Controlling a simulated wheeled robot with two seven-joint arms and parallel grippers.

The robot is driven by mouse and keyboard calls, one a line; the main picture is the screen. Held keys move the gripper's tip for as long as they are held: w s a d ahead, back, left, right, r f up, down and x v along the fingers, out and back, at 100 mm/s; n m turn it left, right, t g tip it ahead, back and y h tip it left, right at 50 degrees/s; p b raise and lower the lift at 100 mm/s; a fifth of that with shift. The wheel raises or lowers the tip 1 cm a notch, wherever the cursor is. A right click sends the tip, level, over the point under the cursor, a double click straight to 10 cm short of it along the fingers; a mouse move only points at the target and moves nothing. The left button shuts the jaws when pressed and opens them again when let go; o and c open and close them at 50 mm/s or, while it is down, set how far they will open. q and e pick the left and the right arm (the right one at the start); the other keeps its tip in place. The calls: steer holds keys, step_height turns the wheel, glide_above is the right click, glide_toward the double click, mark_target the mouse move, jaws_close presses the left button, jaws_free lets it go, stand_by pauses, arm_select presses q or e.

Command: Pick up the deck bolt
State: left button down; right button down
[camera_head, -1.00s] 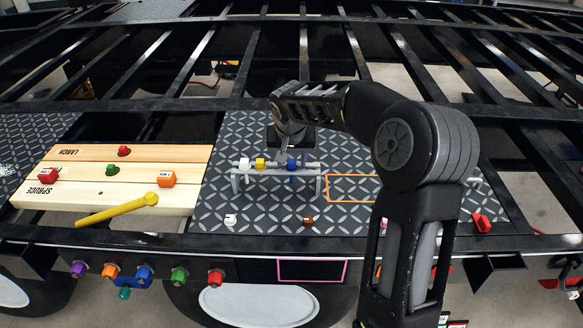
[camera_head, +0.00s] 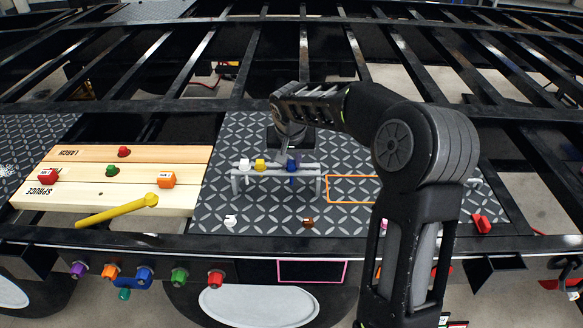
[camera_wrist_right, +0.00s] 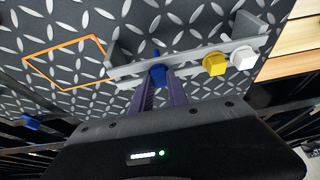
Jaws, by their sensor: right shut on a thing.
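A grey rack (camera_head: 246,178) stands on the dark patterned deck plate and holds a white bolt (camera_head: 244,165), a yellow bolt (camera_head: 260,164) and a blue bolt (camera_head: 292,166). My right gripper (camera_head: 291,159) reaches down over the rack. It is shut on the blue bolt, whose head (camera_wrist_right: 158,68) shows between the fingertips in the right wrist view. The blue bolt is still at the rack; its lower part is partly hidden. The white bolt (camera_wrist_right: 243,58) and yellow bolt (camera_wrist_right: 214,64) stand beside it. My left gripper is out of view.
An orange outline (camera_head: 352,188) lies right of the rack. Light wooden boards (camera_head: 80,172) with coloured blocks and a yellow handle (camera_head: 118,209) are at the left. Small white (camera_head: 231,220) and brown (camera_head: 308,221) pieces sit in front of the rack. Black frame beams lie behind.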

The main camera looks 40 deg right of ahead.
steer(key=shift+r, duration=0.1)
step_height(320, 180, up, 10)
steer(key=b, duration=0.1)
stand_by(0.3)
stand_by(0.5)
